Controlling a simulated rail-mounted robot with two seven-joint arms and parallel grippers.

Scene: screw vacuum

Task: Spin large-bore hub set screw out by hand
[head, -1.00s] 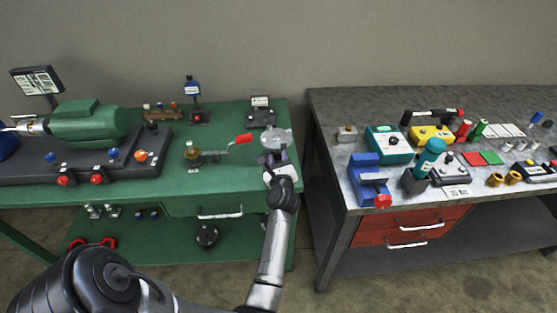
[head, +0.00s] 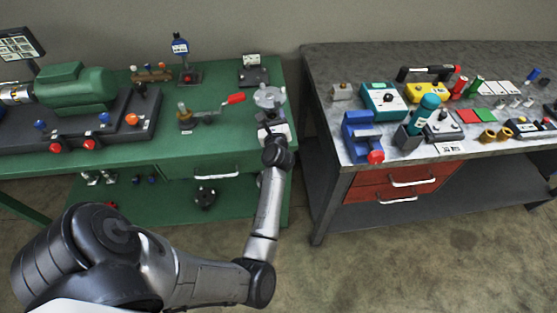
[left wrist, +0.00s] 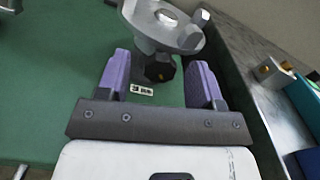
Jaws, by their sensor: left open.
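A grey metal hub (head: 268,97) stands at the right end of the green bench. In the left wrist view the hub (left wrist: 165,22) fills the top, with a shiny raised centre and lobes on its rim. A black faceted knob (left wrist: 160,68) sits under the hub's near side; I cannot tell whether it is the set screw. My left gripper (left wrist: 160,80) is open, its purple fingers apart on either side of the black knob, with visible gaps. In the head view the left gripper (head: 271,123) is just in front of the hub. My right gripper is not in view.
A valve with a red handle (head: 235,98) stands left of the hub. A dark box with a label (head: 253,73) is behind it. A gap separates the green bench (head: 225,150) from the grey workbench (head: 330,110), which holds a blue vise (head: 358,138) and several tools.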

